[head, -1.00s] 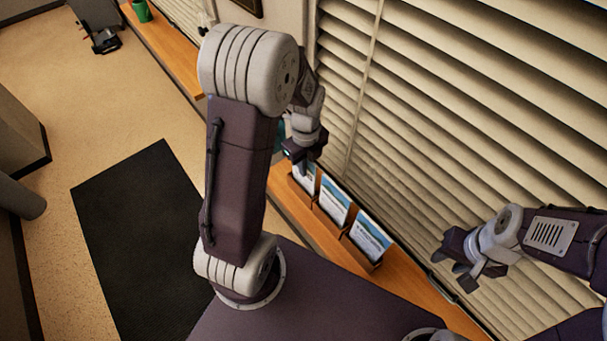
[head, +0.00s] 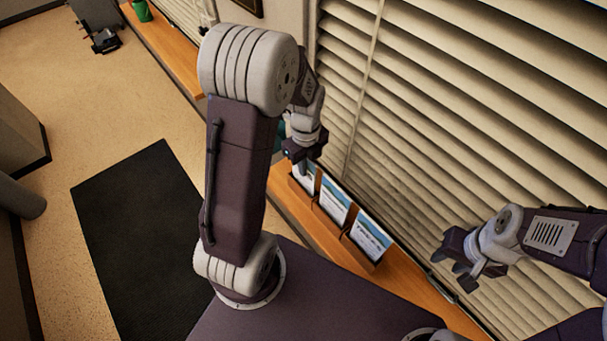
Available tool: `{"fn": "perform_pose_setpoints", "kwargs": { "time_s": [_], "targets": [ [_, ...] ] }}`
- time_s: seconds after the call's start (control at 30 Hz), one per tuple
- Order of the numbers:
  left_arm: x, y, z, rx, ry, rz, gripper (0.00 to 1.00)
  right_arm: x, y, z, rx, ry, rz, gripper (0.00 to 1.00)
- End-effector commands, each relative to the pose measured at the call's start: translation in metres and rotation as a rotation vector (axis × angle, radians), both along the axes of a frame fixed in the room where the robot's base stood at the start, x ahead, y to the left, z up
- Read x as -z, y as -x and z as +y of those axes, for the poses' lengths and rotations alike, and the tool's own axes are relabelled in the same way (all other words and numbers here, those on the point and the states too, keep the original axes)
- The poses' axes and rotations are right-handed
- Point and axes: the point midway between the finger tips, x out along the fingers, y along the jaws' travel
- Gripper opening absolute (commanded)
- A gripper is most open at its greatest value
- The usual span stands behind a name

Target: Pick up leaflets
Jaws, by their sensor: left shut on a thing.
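Three blue-and-white leaflet stacks stand in a brown holder on the wooden sill: the near leaflets (head: 371,236), the middle leaflets (head: 335,204) and the far leaflets (head: 306,183). My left gripper (head: 304,170) points down at the far leaflets and is shut on them at their top edge. Its fingers hide part of these leaflets, and my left arm hides what lies behind. My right gripper (head: 458,268) hangs at the right in front of the blinds, apart from the leaflets. Its fingers look spread and nothing shows between them.
The wooden sill (head: 408,285) runs along the wall below the blinds (head: 440,110). A green cup (head: 142,10) stands at its far end. A black mat (head: 140,235) lies on the open floor at left. A dark object (head: 104,40) is on the floor at the back.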

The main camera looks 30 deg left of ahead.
Motion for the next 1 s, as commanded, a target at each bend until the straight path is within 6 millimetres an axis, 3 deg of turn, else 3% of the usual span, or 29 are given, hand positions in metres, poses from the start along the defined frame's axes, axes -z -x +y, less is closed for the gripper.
{"fn": "perform_pose_setpoints", "kwargs": {
  "time_s": [0.6,1.0],
  "targets": [
    [-0.004,-0.001,0.0,0.0,0.0,-0.002,0.0,0.001,0.0,0.0,0.0,0.0,0.0,0.36],
    [-0.088,-0.002,0.0,0.0,-0.001,-0.006,0.0,0.015,0.0,0.0,0.0,0.0,0.0,0.36]
  ]
}}
